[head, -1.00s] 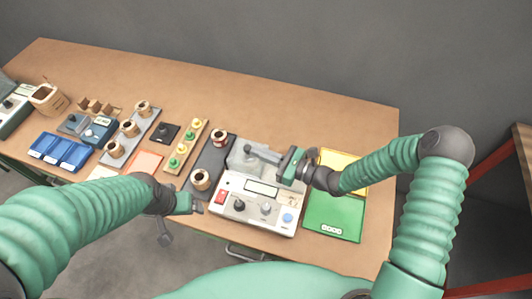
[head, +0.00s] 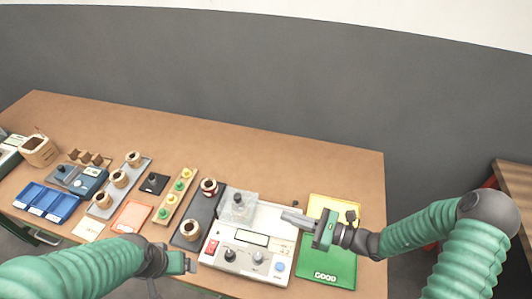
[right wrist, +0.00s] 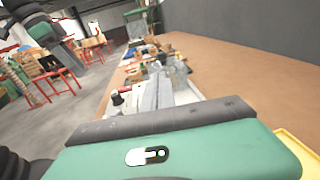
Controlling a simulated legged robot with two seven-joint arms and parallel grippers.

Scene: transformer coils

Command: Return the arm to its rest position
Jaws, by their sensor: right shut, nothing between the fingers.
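My right gripper (head: 284,216) is shut and empty. It points left above the right edge of the white tester (head: 232,265), near the green GOOD mat (head: 335,268). In the right wrist view its fingers (right wrist: 157,92) reach over the bench. My right arm comes in from the right edge. My left gripper (head: 188,263) is low in front of the bench's near edge, left of the tester. Its fingers are too small and dark to judge.
Coils stand on a grey tray (head: 110,195) and a dark tray (head: 205,208). A pegged wooden strip (head: 172,200), blue bins (head: 45,203) and a yellow mat (head: 318,202) lie on the bench. The bench's back (head: 270,155) is clear. Red stools (right wrist: 57,80) stand beyond.

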